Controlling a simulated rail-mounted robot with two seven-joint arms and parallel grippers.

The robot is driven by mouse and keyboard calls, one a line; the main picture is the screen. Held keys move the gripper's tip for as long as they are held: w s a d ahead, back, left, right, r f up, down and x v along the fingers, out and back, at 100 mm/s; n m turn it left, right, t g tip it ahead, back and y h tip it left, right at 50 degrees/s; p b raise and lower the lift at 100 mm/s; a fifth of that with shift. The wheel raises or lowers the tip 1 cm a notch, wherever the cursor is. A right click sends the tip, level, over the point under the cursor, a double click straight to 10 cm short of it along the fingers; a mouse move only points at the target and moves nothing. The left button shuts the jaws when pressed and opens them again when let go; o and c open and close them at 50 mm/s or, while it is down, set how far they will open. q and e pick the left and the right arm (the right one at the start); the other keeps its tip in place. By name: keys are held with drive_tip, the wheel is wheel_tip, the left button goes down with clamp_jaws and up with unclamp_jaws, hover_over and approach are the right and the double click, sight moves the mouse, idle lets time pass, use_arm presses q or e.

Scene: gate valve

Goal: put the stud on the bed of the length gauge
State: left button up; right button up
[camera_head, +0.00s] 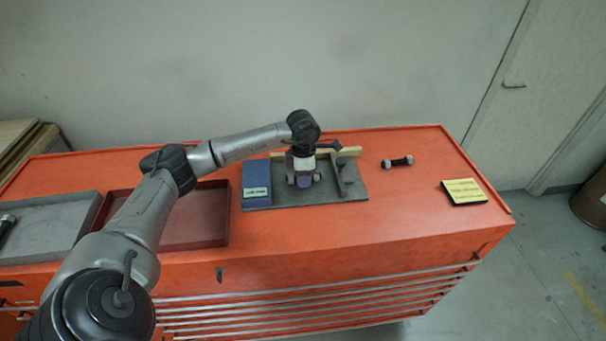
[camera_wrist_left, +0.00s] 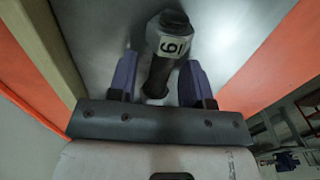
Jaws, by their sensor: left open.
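The stud (camera_wrist_left: 158,72) is dark with a hexagonal end that bears a white band with a 6 or 9. In the left wrist view it lies between the two purple fingers of my left gripper (camera_wrist_left: 156,80), which stand apart, with gaps beside its shaft. In the head view my left gripper (camera_head: 304,182) is low over the grey base plate of the length gauge (camera_head: 260,205); light stud ends (camera_head: 317,177) show beside it. The gauge carries a blue block (camera_head: 256,183) on the left and a dark crosspiece on the right. The finger tips partly hide the stud. My right gripper is out of view.
A second dark stud with pale ends (camera_head: 397,161) lies right of the gauge. A yellow note pad (camera_head: 464,192) lies farther right. A red tray (camera_head: 222,242) and a grey tray (camera_head: 45,252) stand left. The orange top (camera_head: 400,215) is bare at the front right.

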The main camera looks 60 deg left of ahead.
use_arm(q)
drive_tip(key=shift+r, duration=0.25)
wheel_tip(320, 180, up, 12)
drive_tip(key=p, duration=0.1)
drive_tip(key=shift+f, duration=0.1)
idle(0.4)
